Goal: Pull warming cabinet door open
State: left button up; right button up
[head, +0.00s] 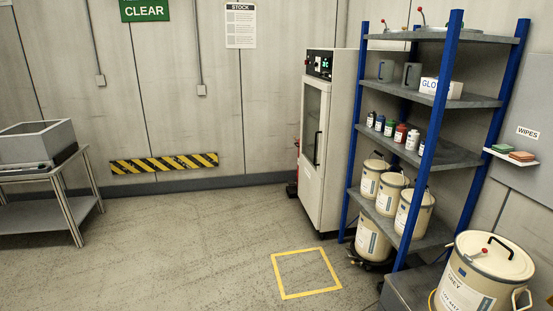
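The warming cabinet (327,140) is a tall white unit against the back wall, just left of the blue shelf rack. Its door (313,125) faces left and toward me, has a glass pane and a dark vertical handle (317,148) on its right edge. The door looks shut. A black control panel (319,65) with a green display sits above the door. Neither of my grippers shows in the head view.
A blue-post shelf rack (436,130) with drums, bottles and jugs stands right of the cabinet. A cream drum (483,275) stands front right. A metal table (47,172) holds a grey box at left. A yellow floor square (278,278) lies before the cabinet. The middle floor is clear.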

aim_at(311, 179)
jog(key=i+j+u, duration=0.1)
jog(key=i, duration=0.75)
jog(key=i+j+u, duration=0.1)
jog(key=i, duration=0.75)
jog(key=i+j+z, duration=0.15)
jog(key=i+z, duration=0.35)
jog(key=i+j+z, duration=0.25)
jog(key=z, duration=0.2)
jog(key=i+j+z, duration=0.65)
jog(key=j+z, duration=0.3)
jog(key=i+j+z, duration=0.15)
jog(key=j+z, duration=0.35)
jog(key=j, duration=0.2)
